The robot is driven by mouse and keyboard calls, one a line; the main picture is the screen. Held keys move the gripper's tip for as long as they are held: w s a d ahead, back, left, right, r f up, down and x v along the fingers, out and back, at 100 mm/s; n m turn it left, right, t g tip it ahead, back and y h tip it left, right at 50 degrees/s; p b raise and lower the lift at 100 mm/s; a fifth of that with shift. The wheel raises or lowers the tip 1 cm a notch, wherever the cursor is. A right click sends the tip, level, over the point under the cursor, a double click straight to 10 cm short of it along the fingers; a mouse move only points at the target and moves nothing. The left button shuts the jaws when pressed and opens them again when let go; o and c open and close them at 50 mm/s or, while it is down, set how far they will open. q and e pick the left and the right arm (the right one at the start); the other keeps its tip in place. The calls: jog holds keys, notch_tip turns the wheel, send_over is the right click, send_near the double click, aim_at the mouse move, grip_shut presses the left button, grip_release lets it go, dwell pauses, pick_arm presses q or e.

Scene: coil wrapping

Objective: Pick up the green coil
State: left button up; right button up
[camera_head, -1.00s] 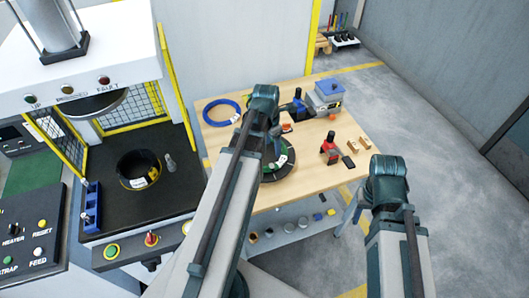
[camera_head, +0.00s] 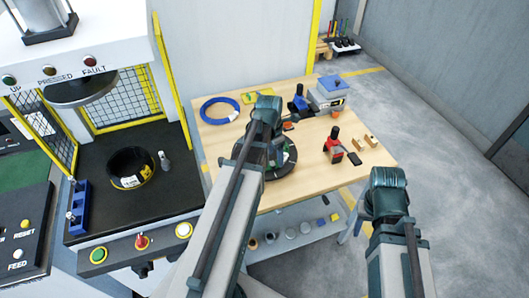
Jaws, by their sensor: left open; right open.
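The green coil (camera_head: 287,148) shows only as a small green part at the top of a round black base (camera_head: 287,170) on the wooden table (camera_head: 310,185). My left arm (camera_head: 228,205) crosses in front and hides most of both. My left arm's dark joint (camera_head: 266,106) is just above the coil in the picture; I cannot see the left gripper. My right arm (camera_head: 390,200) stands at the lower right, in front of the table's right edge, and its gripper is not visible either.
On the table are a blue coil (camera_head: 219,109), a grey box with a blue lid (camera_head: 330,93), a red and black tool (camera_head: 333,144) and small wooden blocks (camera_head: 371,141). At the left stands a press with a black coil (camera_head: 131,168). Floor at right is clear.

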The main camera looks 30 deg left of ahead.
aim_at(276, 162)
pick_arm(q)
jog(key=f+b, duration=0.2)
jog(key=w+f+b, duration=0.1)
jog(key=f+b, duration=0.1)
jog(key=f, duration=0.1)
jog(key=shift+a+b, duration=0.1)
jog(key=shift+b, duration=0.3)
jog(key=shift+c, duration=0.2)
grip_shut()
dwell(0.9)
